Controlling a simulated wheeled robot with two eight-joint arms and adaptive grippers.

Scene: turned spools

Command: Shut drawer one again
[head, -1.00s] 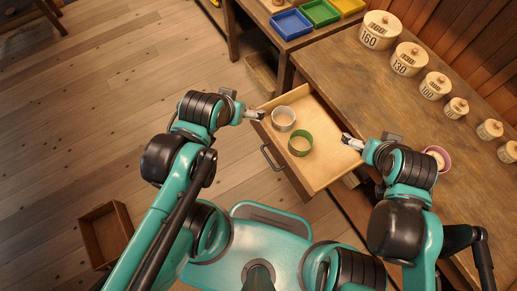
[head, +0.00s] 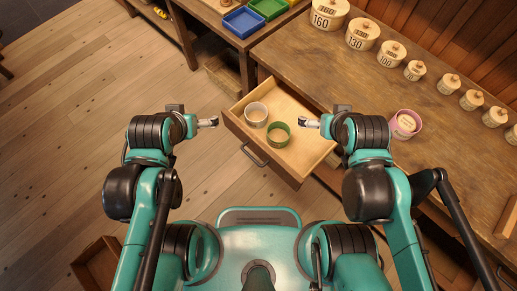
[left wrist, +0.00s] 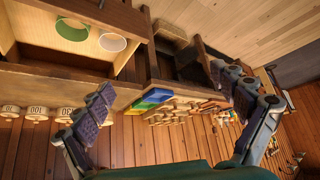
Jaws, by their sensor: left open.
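The drawer (head: 303,157) is pulled out from under the workbench, and its dark bar handle (head: 254,155) is on its front. A white ring (head: 257,114) and a green ring (head: 278,134) lie inside it. The left wrist view also shows the green ring (left wrist: 72,28) and the white ring (left wrist: 112,42). My left gripper (head: 211,122) is open and empty, just left of the drawer's front left corner. Its spread fingers show in the left wrist view. My right gripper (head: 303,122) is over the drawer's right part in the picture; its jaw opening is too small to judge.
Numbered lidded pots (head: 363,33) stand in a row along the workbench (head: 330,70). A pink bowl (head: 403,124) with a pale object is right of my right gripper. Blue (head: 243,21) and green trays sit on another table. A wooden box (head: 97,262) is on the floor, which is free at left.

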